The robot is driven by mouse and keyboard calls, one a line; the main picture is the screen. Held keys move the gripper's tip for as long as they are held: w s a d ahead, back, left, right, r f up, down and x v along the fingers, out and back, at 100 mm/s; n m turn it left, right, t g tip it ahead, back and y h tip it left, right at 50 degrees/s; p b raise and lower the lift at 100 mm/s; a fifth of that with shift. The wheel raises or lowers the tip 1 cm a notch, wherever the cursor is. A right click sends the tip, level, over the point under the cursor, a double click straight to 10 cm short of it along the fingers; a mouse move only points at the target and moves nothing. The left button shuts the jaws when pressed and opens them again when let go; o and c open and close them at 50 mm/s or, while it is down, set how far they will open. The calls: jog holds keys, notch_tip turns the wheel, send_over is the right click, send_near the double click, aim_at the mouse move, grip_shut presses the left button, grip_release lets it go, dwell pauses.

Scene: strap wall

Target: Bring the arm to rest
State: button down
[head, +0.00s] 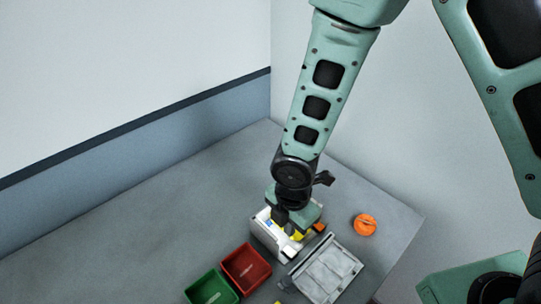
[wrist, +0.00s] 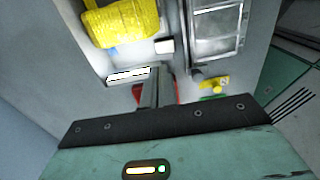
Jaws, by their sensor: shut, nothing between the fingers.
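My arm reaches down from the top of the head view, and my gripper (head: 290,218) is low over a white box-like object (head: 264,238) on the grey table. In the wrist view my gripper (wrist: 155,90) has its fingers together with nothing between them. A yellow strap-like bundle (wrist: 120,22) lies beyond the fingers, apart from them in the picture. Part of the yellow bundle also shows under my gripper in the head view (head: 298,236). Whether the fingers touch the white object cannot be told.
A red bin (head: 246,269) and a green bin (head: 211,290) stand front left of the white object. A grey case (head: 327,272) stands to its right, and a round orange object (head: 365,225) lies behind the case. Walls close the table's back. The table's left side (head: 130,245) is clear.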

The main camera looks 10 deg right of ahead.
jog(key=s+d+r+m+b, duration=0.4)
jog(key=s+r+m, duration=0.8)
jog(key=r+m, duration=0.4)
jog(key=shift+m+y, duration=0.3)
jog(key=shift+m, duration=0.3)
jog(key=shift+r, duration=0.1)
dwell(2.9)
